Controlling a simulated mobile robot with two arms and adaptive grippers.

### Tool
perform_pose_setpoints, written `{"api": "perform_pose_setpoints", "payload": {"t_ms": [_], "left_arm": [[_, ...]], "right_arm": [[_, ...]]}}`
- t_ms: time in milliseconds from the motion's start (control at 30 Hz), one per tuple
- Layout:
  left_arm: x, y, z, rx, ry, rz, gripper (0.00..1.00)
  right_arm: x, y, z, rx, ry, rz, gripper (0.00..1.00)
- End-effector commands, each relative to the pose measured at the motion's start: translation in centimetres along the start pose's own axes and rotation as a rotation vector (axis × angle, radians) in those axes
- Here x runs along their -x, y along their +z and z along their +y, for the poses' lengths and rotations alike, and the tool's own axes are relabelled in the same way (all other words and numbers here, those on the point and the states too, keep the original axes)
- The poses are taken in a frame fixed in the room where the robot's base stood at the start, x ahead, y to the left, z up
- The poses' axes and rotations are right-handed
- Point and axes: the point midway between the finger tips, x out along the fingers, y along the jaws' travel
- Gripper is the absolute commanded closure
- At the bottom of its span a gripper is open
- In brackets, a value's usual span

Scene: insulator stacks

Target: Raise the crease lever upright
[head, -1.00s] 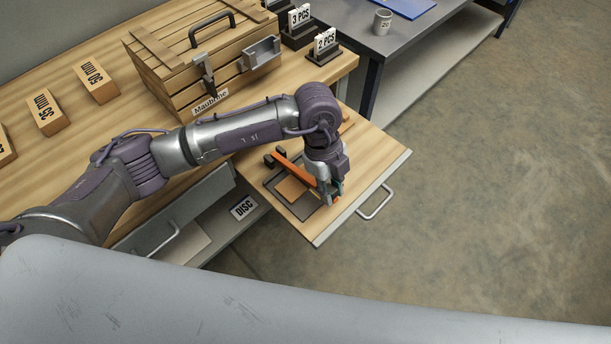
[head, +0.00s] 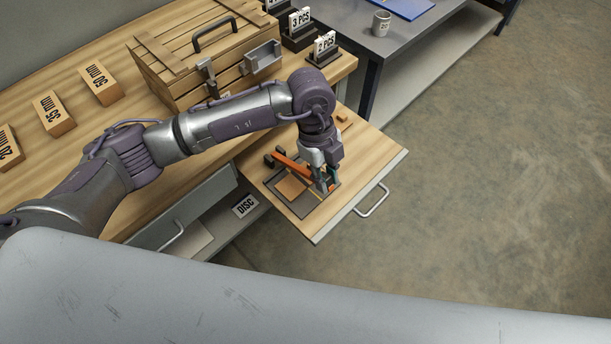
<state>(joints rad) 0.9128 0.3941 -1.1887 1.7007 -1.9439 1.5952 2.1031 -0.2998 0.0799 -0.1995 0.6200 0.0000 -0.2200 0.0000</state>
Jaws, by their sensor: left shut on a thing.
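The crease lever is an orange bar (head: 287,162) on a dark creasing frame (head: 312,211) that lies on the pulled-out wooden board. The bar runs from dark brackets at its left end toward my left gripper (head: 326,186). My left gripper points down over the right end of the bar and is shut on it, with the fingertips partly hiding that end. The bar looks low, slightly above the frame; its exact tilt is hard to tell. A brown sheet (head: 291,188) lies inside the frame. My right gripper is out of view.
The pull-out board (head: 375,150) has a metal front edge and handle (head: 373,200). A wooden crate (head: 165,75) stands behind my left arm. Wooden blocks (head: 52,113) lie on the bench at left. A drawer labelled DISC (head: 244,206) is below. Open floor is at right.

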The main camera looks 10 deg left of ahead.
Motion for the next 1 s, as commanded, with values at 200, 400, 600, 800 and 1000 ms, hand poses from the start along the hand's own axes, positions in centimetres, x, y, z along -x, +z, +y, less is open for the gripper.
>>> {"api": "perform_pose_setpoints", "payload": {"t_ms": [200, 400, 600, 800, 1000], "left_arm": [[0.2, 0.1, -0.1, 0.000, -0.002, -0.001, 0.91], [0.5, 0.1, -0.1, 0.001, -0.002, -0.001, 0.91], [1.8, 0.6, -0.1, 0.002, -0.002, -0.001, 0.91], [2.7, 1.0, -0.1, 0.001, -0.002, -0.001, 0.91], [2.7, 1.0, -0.1, 0.000, -0.002, 0.000, 0.91]], "right_arm": [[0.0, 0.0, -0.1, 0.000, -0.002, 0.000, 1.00], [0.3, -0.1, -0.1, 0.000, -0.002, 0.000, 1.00], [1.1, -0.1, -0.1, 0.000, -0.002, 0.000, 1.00], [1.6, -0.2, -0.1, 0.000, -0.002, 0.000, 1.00], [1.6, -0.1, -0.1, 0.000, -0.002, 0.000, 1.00]]}}
